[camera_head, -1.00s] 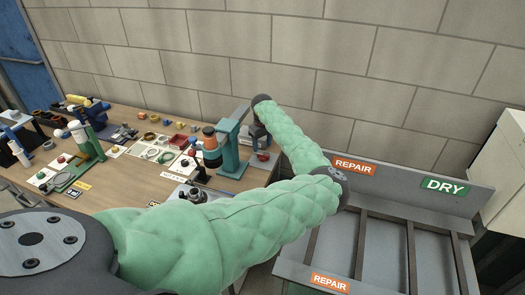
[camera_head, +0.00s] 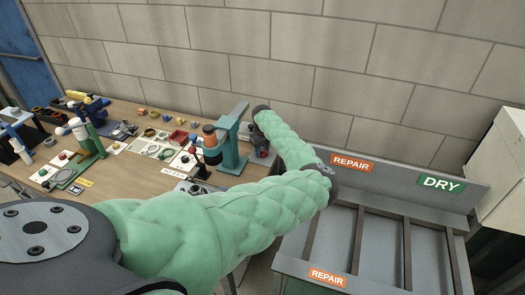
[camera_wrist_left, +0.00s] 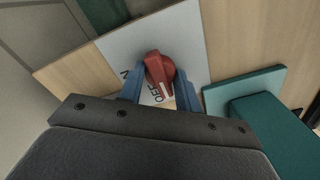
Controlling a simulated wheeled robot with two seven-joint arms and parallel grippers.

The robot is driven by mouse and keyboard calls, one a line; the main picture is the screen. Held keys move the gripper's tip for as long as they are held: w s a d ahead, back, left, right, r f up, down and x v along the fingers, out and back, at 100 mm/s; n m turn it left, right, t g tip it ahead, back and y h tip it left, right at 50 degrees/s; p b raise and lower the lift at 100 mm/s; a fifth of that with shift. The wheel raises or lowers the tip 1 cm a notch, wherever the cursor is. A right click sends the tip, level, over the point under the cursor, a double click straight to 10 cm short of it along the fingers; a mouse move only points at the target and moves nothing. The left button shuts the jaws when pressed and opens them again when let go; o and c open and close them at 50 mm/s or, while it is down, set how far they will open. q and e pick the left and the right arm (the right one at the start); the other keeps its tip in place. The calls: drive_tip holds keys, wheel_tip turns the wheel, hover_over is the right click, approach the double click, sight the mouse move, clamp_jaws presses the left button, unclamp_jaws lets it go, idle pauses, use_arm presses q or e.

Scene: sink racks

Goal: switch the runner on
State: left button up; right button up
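A red rotary knob (camera_wrist_left: 159,72) sits on a pale plate (camera_wrist_left: 185,35) in the left wrist view. Black lettering reading OFF shows just below it, and an N shows at its left, partly hidden by a finger. The white mark on the knob's handle faces the OFF side. My left gripper (camera_wrist_left: 160,88) is open, with one blue finger on each side of the knob and visible gaps between. In the head view my left gripper (camera_head: 260,146) is small and partly hidden beside a teal stand (camera_head: 231,152). My right gripper is not in view.
The teal block (camera_wrist_left: 265,115) stands close to the right of my left gripper. Tools and small parts crowd the wooden bench (camera_head: 135,180) to the left. A grey rack (camera_head: 380,250) with REPAIR and DRY signs stands at the right, against the block wall.

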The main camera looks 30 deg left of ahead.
use_arm(q)
drive_tip(key=shift+c, duration=0.8)
